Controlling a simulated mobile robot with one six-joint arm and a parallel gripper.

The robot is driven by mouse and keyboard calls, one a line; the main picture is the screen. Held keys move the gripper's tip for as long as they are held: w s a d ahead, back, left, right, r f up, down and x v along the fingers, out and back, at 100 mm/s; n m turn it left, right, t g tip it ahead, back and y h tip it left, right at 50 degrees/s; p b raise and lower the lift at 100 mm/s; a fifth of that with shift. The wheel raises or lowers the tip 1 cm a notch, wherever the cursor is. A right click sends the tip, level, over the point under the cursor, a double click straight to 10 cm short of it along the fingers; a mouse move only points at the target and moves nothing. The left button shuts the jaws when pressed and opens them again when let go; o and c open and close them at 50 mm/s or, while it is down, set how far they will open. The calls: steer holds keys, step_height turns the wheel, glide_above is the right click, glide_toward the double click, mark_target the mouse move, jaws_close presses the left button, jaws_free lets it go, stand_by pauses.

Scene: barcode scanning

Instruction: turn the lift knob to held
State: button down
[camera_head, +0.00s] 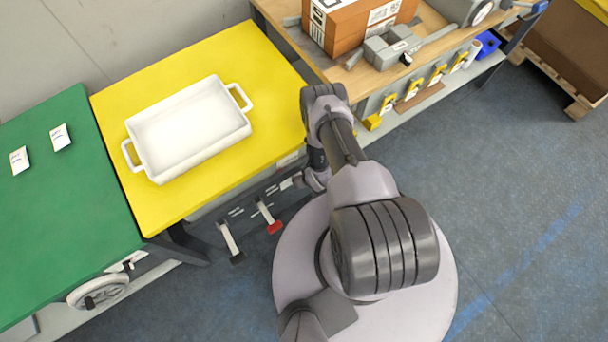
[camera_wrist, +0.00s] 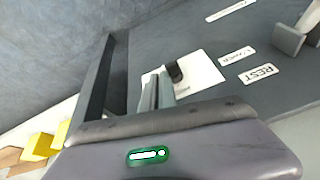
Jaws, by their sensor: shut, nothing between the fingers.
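In the wrist view a white plate (camera_wrist: 203,72) with a short dark knob-like piece (camera_wrist: 175,71) sits on a dark grey panel (camera_wrist: 185,35). I cannot tell for sure that this is the lift knob, nor read its setting. My gripper (camera_wrist: 158,88) is shut and empty, with its fingers in front of the plate's left part; contact cannot be told. Labels on the panel include REST (camera_wrist: 259,75) and one that seems to read LOWER (camera_wrist: 237,55). In the head view my arm hides most of my gripper, beside the yellow table's front.
A round wheel (camera_head: 98,291) is under the green table (camera_head: 60,220).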

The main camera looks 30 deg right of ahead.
steer(key=shift+s+d+f+b, duration=0.1)
steer(key=shift+d+f+b, duration=0.2)
steer(key=shift+d+f, duration=0.1)
stand_by(0.6)
steer(key=shift+r, duration=0.2)
